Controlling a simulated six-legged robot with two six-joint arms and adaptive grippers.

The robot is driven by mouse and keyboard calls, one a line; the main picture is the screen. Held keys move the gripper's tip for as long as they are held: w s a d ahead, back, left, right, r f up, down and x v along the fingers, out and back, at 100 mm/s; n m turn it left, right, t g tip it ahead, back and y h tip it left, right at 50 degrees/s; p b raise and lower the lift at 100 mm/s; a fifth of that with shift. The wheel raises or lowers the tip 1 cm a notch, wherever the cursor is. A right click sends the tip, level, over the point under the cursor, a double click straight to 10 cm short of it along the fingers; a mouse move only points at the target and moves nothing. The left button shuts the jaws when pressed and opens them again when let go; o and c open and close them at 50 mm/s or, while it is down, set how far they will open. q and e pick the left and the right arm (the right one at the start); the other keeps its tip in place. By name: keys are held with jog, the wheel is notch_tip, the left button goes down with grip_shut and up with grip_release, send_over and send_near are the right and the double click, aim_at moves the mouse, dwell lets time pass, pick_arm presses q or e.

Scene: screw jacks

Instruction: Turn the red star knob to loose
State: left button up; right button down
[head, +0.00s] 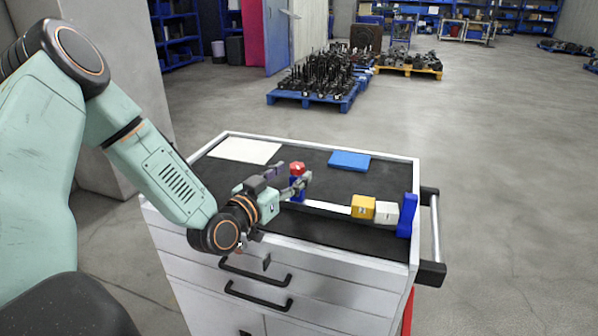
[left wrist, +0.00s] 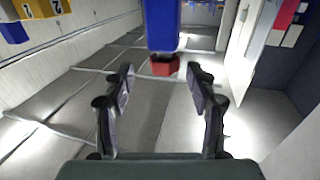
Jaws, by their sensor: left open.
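The red star knob (head: 297,168) sits on top of a blue upright body (head: 297,196) on the cart's black top, in the middle. In the left wrist view the knob (left wrist: 165,65) appears upside down below the blue body (left wrist: 163,25), between and slightly beyond the fingertips. The gripper partly hides the blue body in the head view. My right gripper is not in view.
On the cart (head: 419,185) are a yellow numbered block (head: 363,207), a white block (head: 386,213), a blue upright piece (head: 407,215), a blue plate (head: 349,161) and a white sheet (head: 245,150). A raised rim surrounds the top. Loaded pallets stand far behind on open floor.

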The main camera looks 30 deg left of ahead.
aim_at(291, 172)
pick_arm(q)
jog(key=w, duration=0.3)
jog(key=shift+a+f+b, duration=0.2)
jog(key=shift+a+b, duration=0.2)
jog(key=shift+w+d+r, duration=0.15)
jog(key=shift+w+d, duration=0.15)
jog(key=shift+w, duration=0.2)
jog(key=shift+a, duration=0.25)
jog(key=shift+c, duration=0.2)
jog(key=shift+d, duration=0.2)
jog(key=c, duration=0.5)
jog(key=shift+a, duration=0.1)
jog(key=c, duration=0.4)
jog(key=shift+c, duration=1.1)
